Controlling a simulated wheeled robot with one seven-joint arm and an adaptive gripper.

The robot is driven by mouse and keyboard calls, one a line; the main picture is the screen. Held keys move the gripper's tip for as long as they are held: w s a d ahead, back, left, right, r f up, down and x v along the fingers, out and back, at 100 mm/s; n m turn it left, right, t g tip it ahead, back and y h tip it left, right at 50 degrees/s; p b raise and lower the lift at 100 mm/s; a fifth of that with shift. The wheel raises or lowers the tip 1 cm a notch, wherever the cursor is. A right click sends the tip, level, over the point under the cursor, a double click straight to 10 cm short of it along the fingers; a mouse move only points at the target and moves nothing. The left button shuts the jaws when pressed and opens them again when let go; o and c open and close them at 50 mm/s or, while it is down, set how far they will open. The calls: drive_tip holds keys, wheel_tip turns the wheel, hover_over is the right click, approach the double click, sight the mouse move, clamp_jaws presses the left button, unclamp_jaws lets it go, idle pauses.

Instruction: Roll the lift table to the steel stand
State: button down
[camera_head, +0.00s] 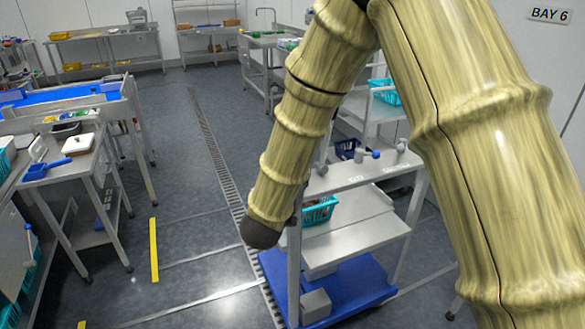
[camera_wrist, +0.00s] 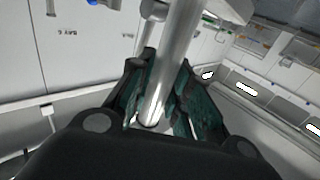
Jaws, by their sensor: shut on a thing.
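The lift table stands in the middle right of the head view, with a blue wheeled base (camera_head: 352,290), steel uprights and a grey platform (camera_head: 350,238). A teal basket (camera_head: 320,213) with brown contents sits at the platform's left end, partly hidden by my arm. In the wrist view, my gripper (camera_wrist: 162,88) is shut around a round steel bar (camera_wrist: 178,50), with its teal-padded fingers on either side. My gripper's fingers are hidden in the head view. Several steel stands or benches show, and I cannot tell which one the task means.
A steel bench (camera_head: 75,160) with a white-lidded box and blue scoop stands at left. A steel unit with a teal basket (camera_head: 385,92) stands behind the lift table. A floor drain (camera_head: 215,150) and yellow strip (camera_head: 154,250) mark the open floor left of the lift table.

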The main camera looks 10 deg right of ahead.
drive_tip(key=shift+a+r, duration=0.2)
drive_tip(key=shift+a, duration=0.1)
drive_tip(key=c, duration=1.3)
unclamp_jaws()
drive_tip(key=shift+a+f, duration=0.1)
drive_tip(key=shift+a, duration=0.05)
drive_tip(key=shift+s+f, duration=0.1)
drive_tip(key=v, duration=1.1)
drive_tip(key=shift+s+a, duration=0.25)
drive_tip(key=shift+s, duration=0.05)
